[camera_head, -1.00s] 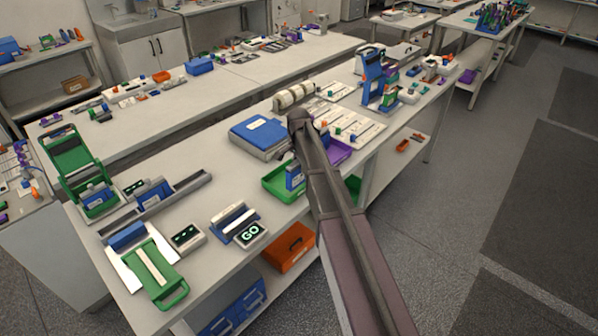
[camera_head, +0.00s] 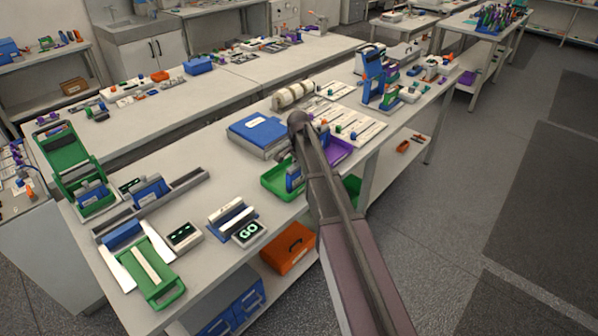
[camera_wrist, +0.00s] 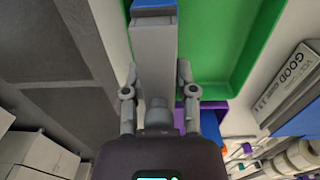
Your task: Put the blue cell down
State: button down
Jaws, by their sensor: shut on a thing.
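My gripper (camera_wrist: 157,72) is shut on the blue cell, a pale grey block with a blue end (camera_wrist: 152,4). The fingers sit on either side of its grey body. In the head view, a blue part (camera_head: 293,180) shows beside my arm at the green tray (camera_head: 272,185); my arm hides most of the gripper. In the wrist view, the cell is in front of the green tray (camera_wrist: 235,35), overlapping its left part. I cannot tell whether the cell touches the tray floor. The visible tray floor looks empty.
A purple tray (camera_head: 340,150) stands just behind the green one. A blue box (camera_head: 257,131) is to the left, close to the tray. A panel lettered "GOOD" (camera_wrist: 290,85) is at the right in the wrist view. The table's front edge is close.

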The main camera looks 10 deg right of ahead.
jog(key=shift+f, duration=0.1)
dwell(0.3)
jog(key=shift+c, duration=2)
grip_release()
jog(key=shift+r, duration=0.2)
notch_tip(320, 180, up, 12)
jog(key=p, duration=1.2)
jog(key=shift+a, duration=0.1)
